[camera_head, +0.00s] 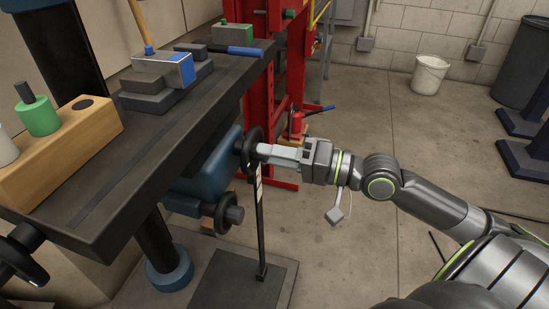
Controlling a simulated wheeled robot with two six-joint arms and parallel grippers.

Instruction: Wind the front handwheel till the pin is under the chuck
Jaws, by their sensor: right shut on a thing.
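A dark handwheel (246,156) sits on the blue housing under the edge of the dark machine table (196,105). My right gripper (266,151) is at this wheel, its fingers shut on the wheel's handle, which they largely hide. A vise with blue jaw faces (166,70) stands on the table. A thin tan rod (140,22) with a blue lower end rises at the vise; I cannot tell if it is the pin. The chuck cannot be made out. My left gripper is not in view.
A second handwheel (221,213) sits lower, and another (17,258) at the left edge. A wooden block (75,148) holds a green piece (39,116). A red press frame (262,92) stands behind.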

